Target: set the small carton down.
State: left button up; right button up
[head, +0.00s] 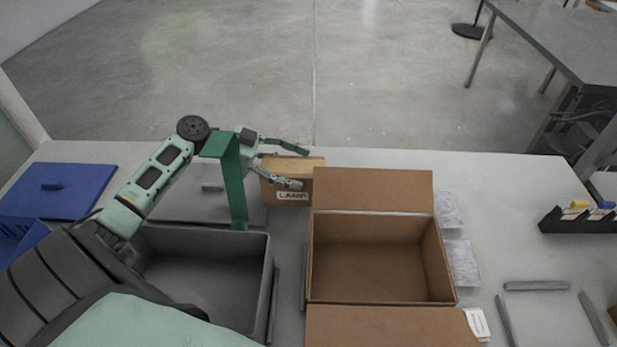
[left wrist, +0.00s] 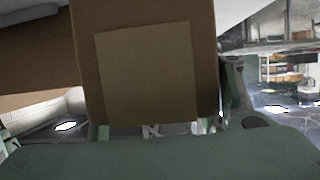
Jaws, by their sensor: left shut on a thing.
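The small carton (head: 315,176) is a brown box with a white label reading LAMP, behind the large open box in the head view. My left gripper (head: 302,168) is shut on it, one finger over the far side and one along the near side. In the left wrist view the carton (left wrist: 146,75) fills the upper middle, with a paler tan panel on its face. It looks upright in the head view. I cannot tell whether its base touches the table. My right gripper is not in view.
A large open cardboard box (head: 309,250) stands empty just in front, flaps spread. A grey bin (head: 269,262) stands left of it, below my left arm. A blue lid (head: 85,178) lies at far left. The table (head: 500,200) right of the box has free room.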

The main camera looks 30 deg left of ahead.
aim_at(307, 176)
pick_arm(q)
jog(key=x, duration=0.4)
jog(key=shift+a+f, duration=0.2)
jog(key=shift+f, duration=0.15)
jog(key=shift+d+f, duration=0.2)
jog(key=shift+d, duration=0.05)
jog(key=shift+w+d, duration=0.1)
jog(key=shift+f+b, duration=0.25)
jog(key=shift+b, duration=0.2)
jog(key=o, duration=1.5)
jog(key=shift+o, duration=0.2)
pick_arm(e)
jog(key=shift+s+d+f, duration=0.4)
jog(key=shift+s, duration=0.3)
pick_arm(q)
jog(key=shift+r, duration=0.1)
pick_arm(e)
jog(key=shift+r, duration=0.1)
